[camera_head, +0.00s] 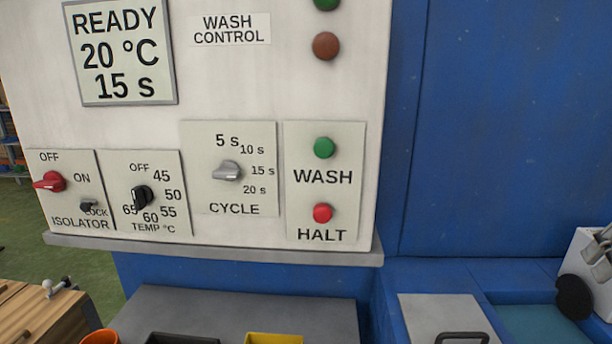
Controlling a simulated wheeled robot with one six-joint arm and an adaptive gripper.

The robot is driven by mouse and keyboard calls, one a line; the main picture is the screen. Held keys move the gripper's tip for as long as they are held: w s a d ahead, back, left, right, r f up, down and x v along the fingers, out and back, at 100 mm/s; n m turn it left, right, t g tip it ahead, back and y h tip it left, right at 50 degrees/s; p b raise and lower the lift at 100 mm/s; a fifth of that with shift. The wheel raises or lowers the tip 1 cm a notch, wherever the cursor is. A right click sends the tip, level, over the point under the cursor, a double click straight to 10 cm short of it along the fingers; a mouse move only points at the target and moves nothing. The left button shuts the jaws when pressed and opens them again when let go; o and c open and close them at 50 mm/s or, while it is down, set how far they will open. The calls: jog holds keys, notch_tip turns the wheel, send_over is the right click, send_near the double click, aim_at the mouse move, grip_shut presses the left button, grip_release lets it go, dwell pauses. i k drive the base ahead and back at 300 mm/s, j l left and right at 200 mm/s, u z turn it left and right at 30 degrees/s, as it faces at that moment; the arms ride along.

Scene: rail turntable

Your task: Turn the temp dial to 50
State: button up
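The temp dial (141,197) is a black knob on a pale plate (117,165) at the lower left of the white control panel. Its plate is marked OFF at the top, then 45, 50, 55, 60 and 65 clockwise. The knob's pointer is too small to read with certainty. The display (121,52) above reads READY, 20 °C, 15 s. My gripper is not in view.
Left of the dial is the red isolator switch (49,181) with a lock (88,206). Right are the grey cycle knob (228,171), green WASH button (324,148) and red HALT button (323,213). A ledge (220,251) juts out below. The space before the panel looks clear.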

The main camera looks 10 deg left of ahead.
aim_at(142, 195)
jog(key=j+u, duration=0.25)
jog(key=k+j+u, duration=0.1)
jog(key=u, duration=0.15)
jog(key=l+u, duration=0.1)
jog(key=u, duration=0.3)
jog(key=l+u, duration=0.15)
jog(key=u, duration=0.2)
jog(key=l+u, duration=0.15)
jog(key=u, duration=0.25)
jog(key=i+u, duration=0.15)
jog(key=u, duration=0.3)
